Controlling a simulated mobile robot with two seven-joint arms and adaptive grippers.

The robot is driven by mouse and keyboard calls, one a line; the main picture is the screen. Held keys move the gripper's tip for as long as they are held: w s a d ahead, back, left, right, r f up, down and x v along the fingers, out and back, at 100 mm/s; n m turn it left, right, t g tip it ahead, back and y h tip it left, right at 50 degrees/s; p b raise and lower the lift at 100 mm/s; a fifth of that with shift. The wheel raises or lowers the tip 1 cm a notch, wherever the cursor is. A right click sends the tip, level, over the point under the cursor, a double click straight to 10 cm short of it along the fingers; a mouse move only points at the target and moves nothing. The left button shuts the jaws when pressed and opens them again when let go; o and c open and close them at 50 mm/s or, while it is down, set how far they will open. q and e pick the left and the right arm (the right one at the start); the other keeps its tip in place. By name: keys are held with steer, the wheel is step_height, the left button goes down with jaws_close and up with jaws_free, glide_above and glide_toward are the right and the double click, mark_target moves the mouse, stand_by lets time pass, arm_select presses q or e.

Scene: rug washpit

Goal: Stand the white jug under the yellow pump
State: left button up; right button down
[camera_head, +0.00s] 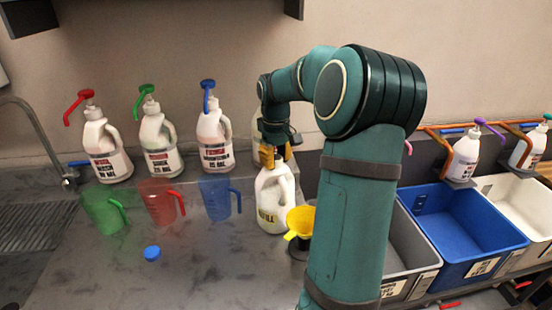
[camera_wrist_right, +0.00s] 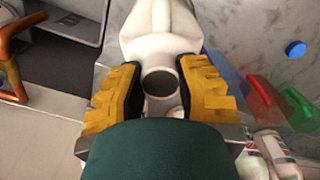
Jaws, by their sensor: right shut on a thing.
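The white jug (camera_head: 272,205), a handled bottle with a "REFILL" label, is upright on or just above the counter at centre. My right gripper (camera_head: 270,157) is shut on its neck from above. In the wrist view the yellow fingers of the gripper (camera_wrist_right: 160,88) are on both sides of the white jug's open mouth (camera_wrist_right: 160,45). No yellow pump can be made out. A pale bottle (camera_head: 257,130) behind my right gripper is mostly hidden, its top included. My left gripper is not in view.
Bottles with red (camera_head: 105,150), green (camera_head: 158,143) and blue (camera_head: 213,143) pumps line the wall. Green (camera_head: 102,210), red (camera_head: 160,202) and blue (camera_head: 216,197) measuring jugs stand before them. A yellow funnel (camera_head: 301,221) is close right of the white jug. A blue cap (camera_head: 152,253) lies front left.

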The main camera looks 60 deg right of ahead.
steer(key=c, duration=0.7)
jaws_free()
steer(key=shift+c, duration=0.2)
step_height(320, 180, up, 12)
steer(key=p, duration=0.2)
steer(key=shift+a+r, duration=0.15)
